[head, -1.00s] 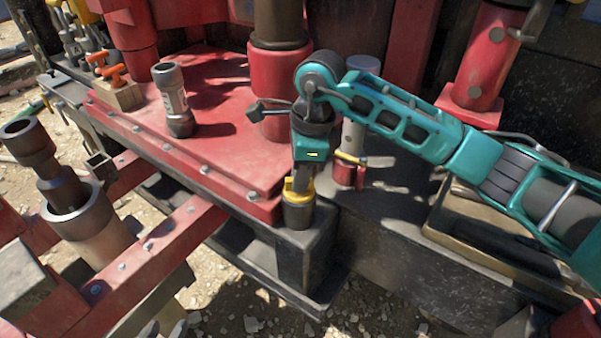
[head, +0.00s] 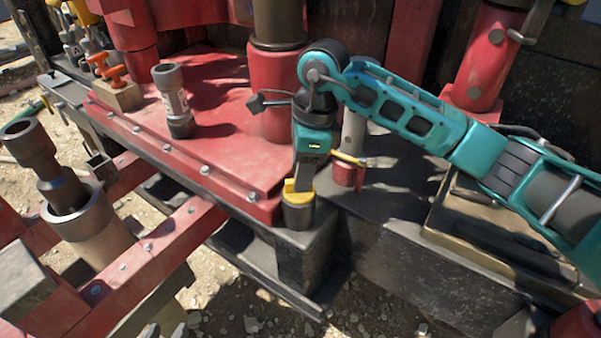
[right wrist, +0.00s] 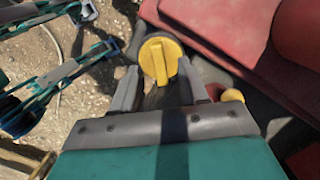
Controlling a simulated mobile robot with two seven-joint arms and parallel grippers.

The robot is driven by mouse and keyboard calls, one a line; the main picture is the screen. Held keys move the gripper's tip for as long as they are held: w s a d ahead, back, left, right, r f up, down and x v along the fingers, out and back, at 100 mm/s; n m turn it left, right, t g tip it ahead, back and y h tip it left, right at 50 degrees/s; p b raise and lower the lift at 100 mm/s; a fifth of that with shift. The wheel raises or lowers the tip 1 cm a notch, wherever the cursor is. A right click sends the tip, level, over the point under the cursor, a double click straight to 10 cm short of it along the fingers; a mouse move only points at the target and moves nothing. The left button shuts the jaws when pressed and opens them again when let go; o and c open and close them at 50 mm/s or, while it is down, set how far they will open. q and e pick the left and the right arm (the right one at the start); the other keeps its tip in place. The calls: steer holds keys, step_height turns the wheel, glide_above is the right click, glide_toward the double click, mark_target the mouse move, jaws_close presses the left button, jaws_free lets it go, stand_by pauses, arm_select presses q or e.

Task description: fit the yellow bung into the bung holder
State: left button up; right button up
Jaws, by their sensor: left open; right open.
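The yellow bung (head: 291,187) sits in the mouth of the dark, cup-shaped bung holder (head: 299,214), at the corner of the black ledge. Its round yellow top with a raised ridge shows in the right wrist view (right wrist: 160,60). My right gripper (head: 302,179) points down over the bung from above. In the right wrist view my right gripper (right wrist: 157,78) is open, with one finger on each side of the bung's near edge. The fingers partly hide the bung in the head view; I cannot tell how deep it sits. My left gripper does not show in the head view.
A grey pipe piece (head: 174,100) stands on the red deck (head: 215,150). A wooden block with orange handles (head: 117,92) is behind it. A red-based post (head: 346,172) stands close right of my gripper. A tray (head: 470,225) lies further right.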

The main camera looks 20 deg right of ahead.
step_height(320, 180, up, 11)
steer(key=d+p, duration=0.1)
steer(key=shift+s+d, duration=0.2)
steer(key=shift+d, duration=0.1)
